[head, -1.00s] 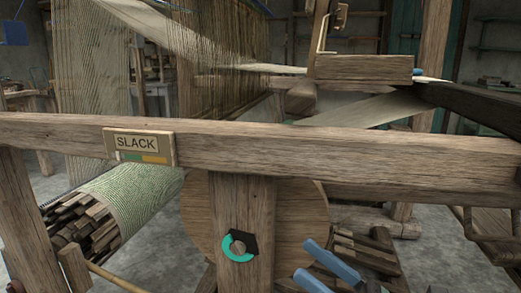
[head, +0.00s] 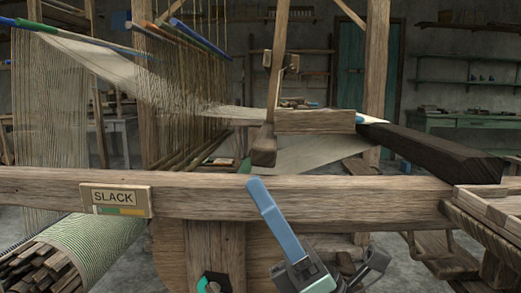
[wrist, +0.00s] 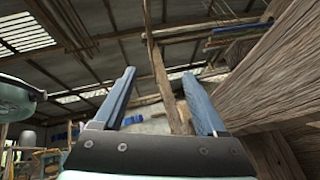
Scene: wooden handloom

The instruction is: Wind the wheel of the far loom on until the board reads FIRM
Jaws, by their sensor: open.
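The board (head: 115,198) on the long front beam of the loom before me reads SLACK, above a strip with green and yellow parts. Below the beam, a round wooden wheel (head: 168,255) shows partly behind a thick post. A black and teal hub (head: 213,282) on the post is cut by the lower picture edge. My gripper (wrist: 158,73) is open and empty in the wrist view, its two blue fingers apart. In the head view one blue finger (head: 272,215) points up in front of the beam, right of the post and hub. The gripper touches nothing that I can make out.
The front beam (head: 340,197) spans the head view. Striped cloth (head: 90,240) on a roll lies lower left, beside stacked wood slats (head: 40,268). A wooden bench or frame (head: 480,230) stands at the right. In the wrist view, a large timber (wrist: 270,75) lies close on the right.

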